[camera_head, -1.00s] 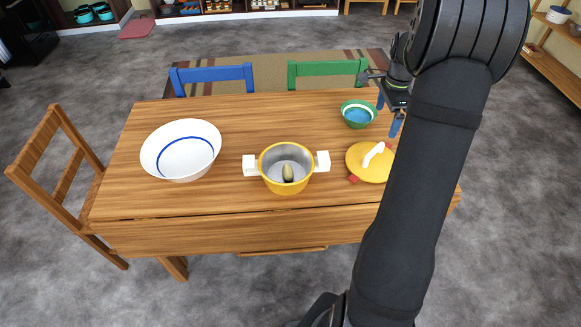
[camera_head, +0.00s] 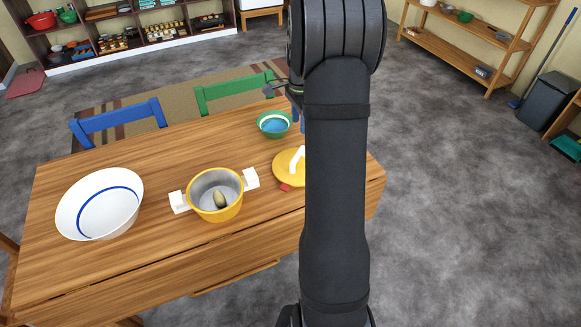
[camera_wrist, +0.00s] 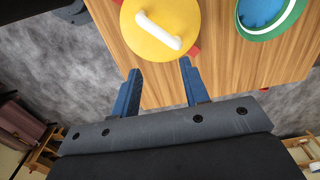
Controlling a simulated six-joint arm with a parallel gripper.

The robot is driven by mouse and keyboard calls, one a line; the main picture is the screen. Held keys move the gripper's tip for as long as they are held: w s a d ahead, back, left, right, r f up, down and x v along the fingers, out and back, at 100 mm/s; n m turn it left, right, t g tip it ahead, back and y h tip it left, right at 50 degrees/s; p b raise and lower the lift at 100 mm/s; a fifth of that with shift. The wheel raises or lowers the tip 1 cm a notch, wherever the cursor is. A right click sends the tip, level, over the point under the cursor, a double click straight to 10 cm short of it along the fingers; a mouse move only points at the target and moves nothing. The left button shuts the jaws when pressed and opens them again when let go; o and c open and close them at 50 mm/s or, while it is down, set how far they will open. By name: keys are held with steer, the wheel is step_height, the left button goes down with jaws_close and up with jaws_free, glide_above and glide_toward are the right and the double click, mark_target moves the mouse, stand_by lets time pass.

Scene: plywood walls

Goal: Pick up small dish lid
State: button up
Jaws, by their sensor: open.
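The yellow lid (camera_head: 288,169) with a white bar handle lies at the right part of the table, partly hidden behind my arm. It also shows at the top of the wrist view (camera_wrist: 148,30), with red tabs at its edge. My gripper (camera_wrist: 160,77) has two blue fingers spread apart with nothing between them. In the wrist view the fingertips point toward the lid and stop short of it, over the table edge. In the head view my gripper is mostly hidden behind my arm, with a blue finger (camera_head: 296,115) showing near the green bowl.
A green bowl (camera_head: 274,124) with a blue inside stands behind the lid. A yellow pot (camera_head: 216,208) with white handles holds a greenish oval item. A large white bowl (camera_head: 75,213) stands at left on the wooden table (camera_head: 165,160). Blue and green chairs stand behind.

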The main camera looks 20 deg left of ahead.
steer(key=s+a+r+n+t+h, duration=0.1)
steer(key=s+a+r+n+h, duration=0.15)
steer(key=n, duration=0.55)
steer(key=shift+y, duration=0.35)
steer(key=f, duration=0.4)
steer(key=w+f, duration=0.1)
steer(key=f, duration=0.3)
steer(key=d+f, duration=0.1)
steer(key=f, duration=0.3)
steer(key=shift+w+f, duration=0.1)
steer(key=shift+w, duration=0.25)
steer(key=shift+w+d+f, duration=0.1)
steer(key=shift+d+f, duration=0.1)
steer(key=shift+f, duration=0.7)
steer(key=shift+w+d+f, duration=0.15)
steer(key=shift+d+f, duration=0.05)
steer(key=shift+f, duration=0.7)
steer(key=shift+w+d+f, duration=0.1)
steer(key=shift+d+f, duration=0.1)
steer(key=shift+f, duration=0.7)
steer(key=shift+r, duration=0.1)
jaws_close()
